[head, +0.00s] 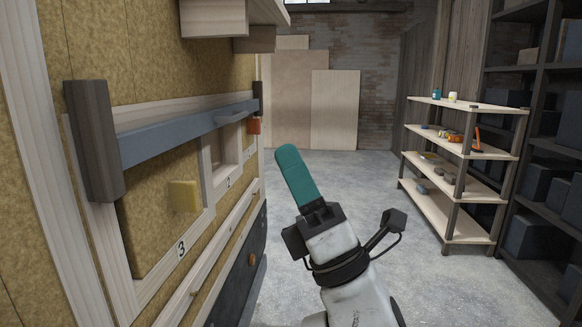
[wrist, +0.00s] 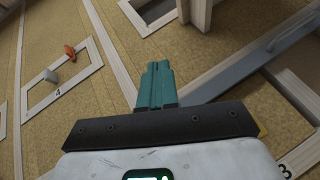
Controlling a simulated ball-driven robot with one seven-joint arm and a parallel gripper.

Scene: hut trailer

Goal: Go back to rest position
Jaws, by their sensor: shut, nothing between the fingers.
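My gripper (head: 286,150) shows in the head view as teal fingers pointing up and away, in the open space right of the wooden wall. In the wrist view my gripper (wrist: 158,66) has its two teal fingers pressed side by side, with nothing between them. It is shut and empty. The fingers look clear of the wall, though the exact gap cannot be told.
At left, the fibreboard wall (head: 150,75) carries a blue-grey bar (head: 185,133), a yellow block (head: 184,196) and numbered frames. A shelf (head: 455,222) with small items stands right. The concrete floor (head: 345,175) between is clear. An orange piece (wrist: 70,51) shows in the wrist view.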

